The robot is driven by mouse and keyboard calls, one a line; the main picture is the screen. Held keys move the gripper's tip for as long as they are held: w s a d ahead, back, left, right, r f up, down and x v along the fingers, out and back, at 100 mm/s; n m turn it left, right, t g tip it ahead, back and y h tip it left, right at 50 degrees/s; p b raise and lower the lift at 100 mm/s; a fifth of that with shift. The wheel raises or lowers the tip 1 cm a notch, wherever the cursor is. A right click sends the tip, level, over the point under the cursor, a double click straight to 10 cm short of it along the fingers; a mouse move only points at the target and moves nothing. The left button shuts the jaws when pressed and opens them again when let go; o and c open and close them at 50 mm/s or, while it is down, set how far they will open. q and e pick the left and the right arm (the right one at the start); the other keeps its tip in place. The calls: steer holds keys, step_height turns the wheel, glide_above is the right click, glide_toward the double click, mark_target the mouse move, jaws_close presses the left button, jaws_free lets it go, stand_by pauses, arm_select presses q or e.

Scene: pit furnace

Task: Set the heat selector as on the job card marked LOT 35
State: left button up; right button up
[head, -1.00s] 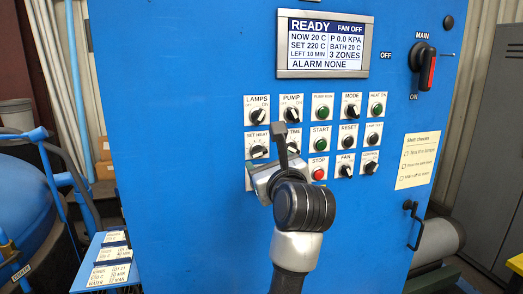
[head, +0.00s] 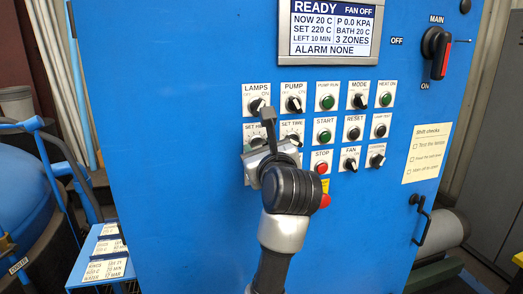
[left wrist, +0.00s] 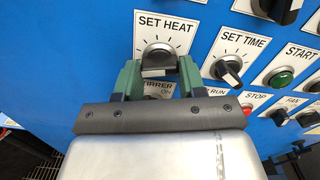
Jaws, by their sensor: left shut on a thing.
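The display (head: 327,32) reads SET 220 C and NOW 20 C. Several job cards (head: 106,270) are at the lower left, their lot numbers too small to read surely. My right gripper is not in view.
The SET TIME knob (left wrist: 229,68) is just right of the heat selector. START (head: 324,136) and the red STOP button (head: 321,168) are further right. A STIRRER switch plate is below, mostly hidden. A red-and-black MAIN switch (head: 437,52) is at the upper right.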

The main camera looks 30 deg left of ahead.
arm_select(q)
steer(key=shift+m, duration=0.3)
steer(key=shift+s+a+m+p, duration=0.1)
steer(key=shift+m+p, duration=1.5)
steer(key=shift+m, duration=1)
steer(key=o, duration=0.9)
